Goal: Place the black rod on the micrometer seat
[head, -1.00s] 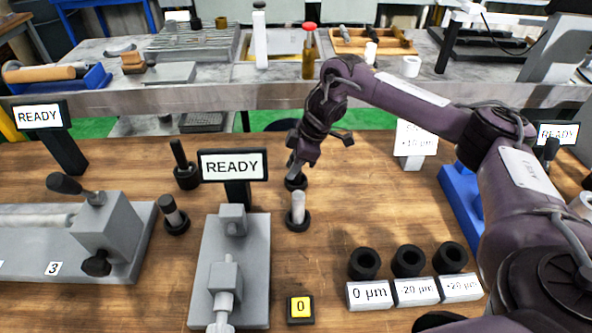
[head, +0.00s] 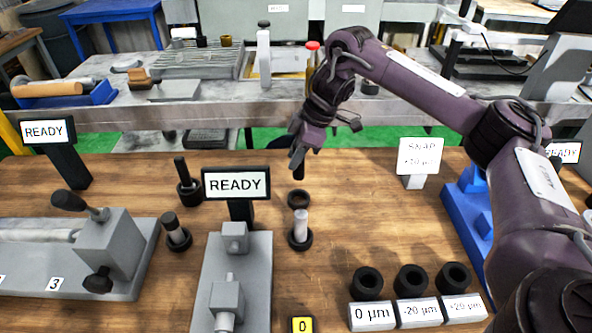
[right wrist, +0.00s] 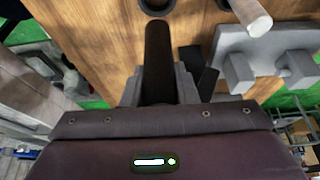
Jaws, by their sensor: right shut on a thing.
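My right gripper (head: 303,146) is shut on the black rod (head: 298,168) and holds it upright above the wooden table. The rod also shows in the right wrist view (right wrist: 158,52), dark and pointing away from the gripper. Below it stands an empty black ring holder (head: 298,200). The grey micrometer seat (head: 258,262), with two upright blocks and a READY display (head: 237,184), is left of and nearer than the gripper; it also shows in the right wrist view (right wrist: 262,48). Nothing shows lying between its blocks. My left gripper is not in view.
A white rod (head: 301,224) stands in a black holder close in front of the empty one. Other holders with dark-topped rods (head: 170,221) stand left of the display. Several black rings (head: 367,280) sit behind labelled blocks at front right.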

